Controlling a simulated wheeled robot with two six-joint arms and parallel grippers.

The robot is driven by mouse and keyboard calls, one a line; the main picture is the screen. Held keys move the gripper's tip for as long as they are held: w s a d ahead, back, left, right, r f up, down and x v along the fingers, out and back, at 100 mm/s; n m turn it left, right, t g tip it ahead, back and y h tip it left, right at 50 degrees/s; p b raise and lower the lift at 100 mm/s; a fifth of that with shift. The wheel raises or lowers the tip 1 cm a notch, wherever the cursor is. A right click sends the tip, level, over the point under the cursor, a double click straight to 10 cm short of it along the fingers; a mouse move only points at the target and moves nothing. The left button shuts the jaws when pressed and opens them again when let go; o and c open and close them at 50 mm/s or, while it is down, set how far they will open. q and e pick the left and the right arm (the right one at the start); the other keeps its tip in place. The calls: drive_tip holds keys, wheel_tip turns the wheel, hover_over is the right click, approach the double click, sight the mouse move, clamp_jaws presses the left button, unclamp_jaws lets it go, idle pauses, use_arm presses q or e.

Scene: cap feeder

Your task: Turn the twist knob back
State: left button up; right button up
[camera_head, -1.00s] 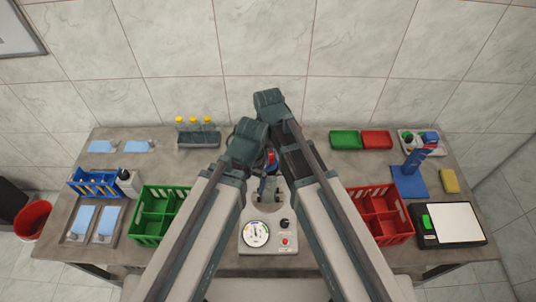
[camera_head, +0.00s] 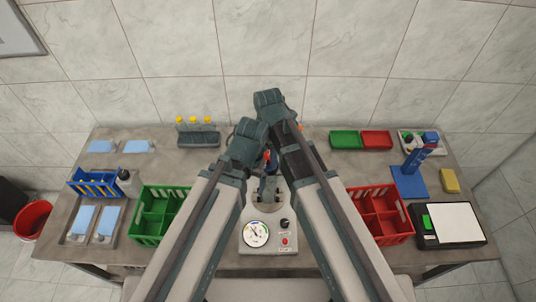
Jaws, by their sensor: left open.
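A pale device (camera_head: 268,247) stands at the front middle of the table. It has a round white dial (camera_head: 255,233), a small black knob (camera_head: 285,223) and a red button (camera_head: 284,241). Its round rear part (camera_head: 268,208) lies under my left gripper (camera_head: 268,192), which is open. Whether its fingers stand around anything there is too small to tell. My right gripper (camera_head: 268,160) is just above it in the picture, close to a small red and blue part. Its fingers are largely hidden between the arms.
A green crate (camera_head: 160,238) stands left of the arms and a red crate (camera_head: 403,236) right of them. A rack with yellow-capped bottles (camera_head: 198,138) is at the back left. A blue stand (camera_head: 410,185) and a black-framed white pad (camera_head: 452,224) are on the right.

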idle(0.3)
drive_tip(key=m, duration=0.8)
drive_tip(key=shift+c, duration=0.3)
clamp_jaws()
drive_tip(key=n, duration=0.5)
drive_tip(key=shift+o, duration=1.5)
unclamp_jaws()
